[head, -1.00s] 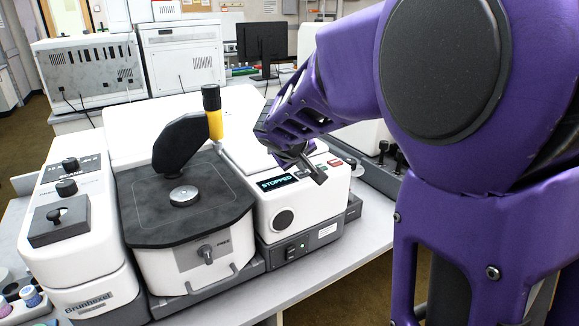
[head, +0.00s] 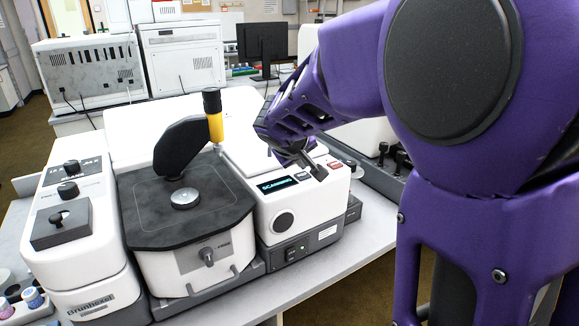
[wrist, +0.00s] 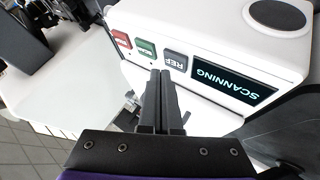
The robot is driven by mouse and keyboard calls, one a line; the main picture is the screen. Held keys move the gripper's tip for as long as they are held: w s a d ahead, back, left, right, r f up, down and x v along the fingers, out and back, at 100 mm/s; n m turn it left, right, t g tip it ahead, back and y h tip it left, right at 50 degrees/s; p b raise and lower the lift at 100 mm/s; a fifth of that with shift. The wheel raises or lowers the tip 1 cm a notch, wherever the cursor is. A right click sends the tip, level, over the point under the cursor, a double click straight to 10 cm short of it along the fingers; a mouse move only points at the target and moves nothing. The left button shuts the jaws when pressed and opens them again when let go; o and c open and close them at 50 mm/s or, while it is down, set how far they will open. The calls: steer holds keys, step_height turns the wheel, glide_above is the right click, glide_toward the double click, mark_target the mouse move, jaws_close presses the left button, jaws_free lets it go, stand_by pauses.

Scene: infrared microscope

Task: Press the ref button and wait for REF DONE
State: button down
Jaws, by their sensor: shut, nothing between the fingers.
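The infrared microscope (head: 272,222) stands on the bench with its control box at the right. The grey REF button (wrist: 176,60) sits between the display and the green button in the wrist view. The display (wrist: 233,85) reads SCANNING; it also shows in the head view (head: 277,184). My gripper (wrist: 160,73) is shut and empty. In the wrist view its tips overlap the lower left edge of the REF button; whether they touch it I cannot tell. In the head view my gripper (head: 321,173) is over the button row, which it partly hides.
A green button (wrist: 145,47) and a red button (wrist: 121,39) sit beside REF. The black stage (head: 200,215) with the yellow-banded eyepiece post (head: 214,120) stands to the left. Small jars (head: 32,297) stand at the bench's front left.

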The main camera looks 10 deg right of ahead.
mark_target(303, 177)
steer(key=shift+r+p, duration=1.75)
steer(key=shift+r, duration=0.8)
